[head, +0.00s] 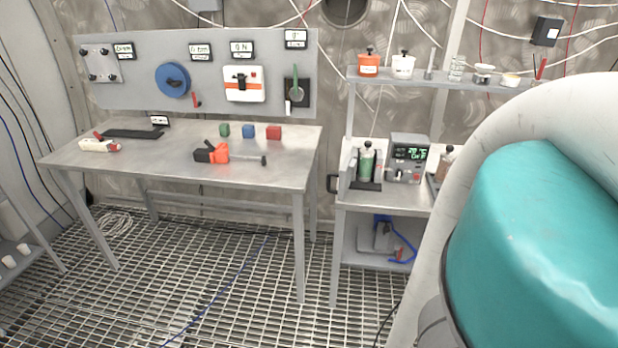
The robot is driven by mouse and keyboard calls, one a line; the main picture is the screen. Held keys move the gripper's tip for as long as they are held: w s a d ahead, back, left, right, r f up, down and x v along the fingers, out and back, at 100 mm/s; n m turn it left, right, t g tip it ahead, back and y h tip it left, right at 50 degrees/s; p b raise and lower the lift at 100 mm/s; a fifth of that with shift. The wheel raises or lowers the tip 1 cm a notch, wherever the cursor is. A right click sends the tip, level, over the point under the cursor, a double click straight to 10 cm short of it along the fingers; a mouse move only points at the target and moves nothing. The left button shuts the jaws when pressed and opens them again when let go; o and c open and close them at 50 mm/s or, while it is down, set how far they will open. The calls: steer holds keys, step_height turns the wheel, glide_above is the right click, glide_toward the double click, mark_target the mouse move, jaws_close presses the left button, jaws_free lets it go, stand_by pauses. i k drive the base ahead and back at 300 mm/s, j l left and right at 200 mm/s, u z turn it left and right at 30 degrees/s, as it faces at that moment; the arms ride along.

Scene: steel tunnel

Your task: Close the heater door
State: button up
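A grey device with a lit green display (409,152) stands on the steel shelf unit right of the table. It looks like the heater. A green bottle (367,162) stands at its left side on a dark base. An upright grey panel (346,168) with a dark handle (332,184) stands left of the bottle. It may be the heater door, standing open, but it is too small to be sure. My gripper is not in view. A large teal and white link of my arm fills the right side and hides the right part of the shelf unit.
The steel table (190,180) holds coloured cubes and an orange-black tool (215,153). An upper shelf (435,80) carries pots and jars. Below the device, a lower shelf (365,252) holds an item with a blue hose. The grated floor (200,290) in front is mostly clear, with a thin blue cable.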

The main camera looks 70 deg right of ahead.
mark_target(345, 175)
steer(key=i+z, duration=0.35)
steer(key=i+j+z, duration=0.45)
steer(key=z, duration=0.4)
steer(key=i+j+z, duration=0.25)
steer(key=z, duration=0.2)
steer(key=i+j+z, duration=0.2)
steer(key=z, duration=0.3)
steer(key=j+z, duration=0.35)
steer(key=z, duration=0.15)
steer(key=j+z, duration=0.3)
steer(key=j, duration=0.15)
steer(key=j+z, duration=0.3)
steer(key=k+j+z, duration=0.1)
steer(key=k+j, duration=0.5)
steer(key=k, duration=0.05)
